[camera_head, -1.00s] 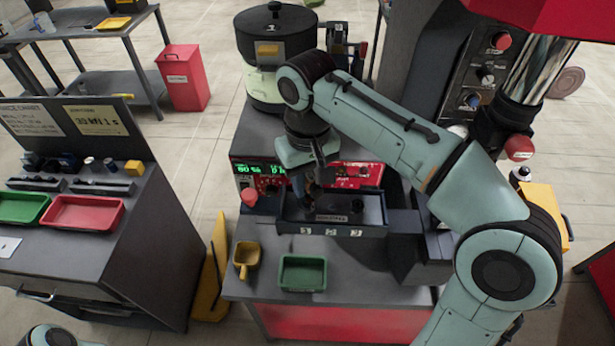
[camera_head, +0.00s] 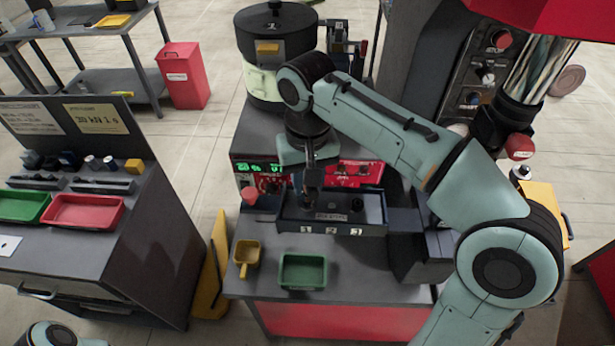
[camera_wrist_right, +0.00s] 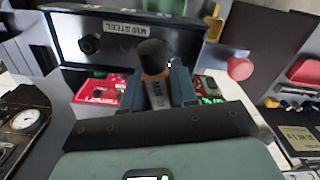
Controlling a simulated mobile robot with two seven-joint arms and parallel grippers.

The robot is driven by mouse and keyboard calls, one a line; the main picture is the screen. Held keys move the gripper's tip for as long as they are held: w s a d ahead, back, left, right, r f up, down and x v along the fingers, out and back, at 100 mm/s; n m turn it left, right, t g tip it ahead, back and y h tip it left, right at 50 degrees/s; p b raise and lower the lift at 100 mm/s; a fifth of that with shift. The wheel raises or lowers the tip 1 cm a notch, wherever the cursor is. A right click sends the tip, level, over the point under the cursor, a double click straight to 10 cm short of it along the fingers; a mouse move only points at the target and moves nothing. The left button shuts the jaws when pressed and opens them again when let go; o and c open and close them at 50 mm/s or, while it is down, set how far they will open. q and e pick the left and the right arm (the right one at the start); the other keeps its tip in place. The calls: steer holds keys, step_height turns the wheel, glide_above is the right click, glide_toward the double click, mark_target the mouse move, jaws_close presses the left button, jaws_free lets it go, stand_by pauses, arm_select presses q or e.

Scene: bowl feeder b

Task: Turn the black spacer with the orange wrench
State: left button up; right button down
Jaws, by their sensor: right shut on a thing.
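My right gripper (camera_head: 313,182) points down at the back left of a dark tray (camera_head: 290,228) on the machine's bench. In the right wrist view its two blue-grey fingers (camera_wrist_right: 160,88) are shut on a tool with a black round end, an orange-brown band and a grey lettered body, which I take to be the orange wrench (camera_wrist_right: 154,70). A black round piece (camera_head: 357,202), perhaps the black spacer, stands in the tray right of its label; it also shows in the wrist view (camera_wrist_right: 90,43). The tool appears apart from it. My left gripper is out of view.
A black lidded bowl (camera_head: 275,45) stands behind my arm, with a red control panel (camera_head: 362,173) below it. A yellow scoop (camera_head: 247,256) and a green tray (camera_head: 303,271) lie in front of the dark tray. A side cabinet (camera_head: 150,225) stands left.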

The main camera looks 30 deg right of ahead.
stand_by(0.4)
steer(key=shift+s+n, duration=0.1)
steer(key=shift+n, duration=0.5)
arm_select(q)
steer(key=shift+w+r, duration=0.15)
arm_select(e)
steer(key=shift+r+p, duration=0.95)
steer(key=shift+r, duration=0.4)
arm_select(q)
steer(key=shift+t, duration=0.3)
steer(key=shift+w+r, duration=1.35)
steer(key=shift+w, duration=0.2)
arm_select(e)
steer(key=shift+r, duration=1.2)
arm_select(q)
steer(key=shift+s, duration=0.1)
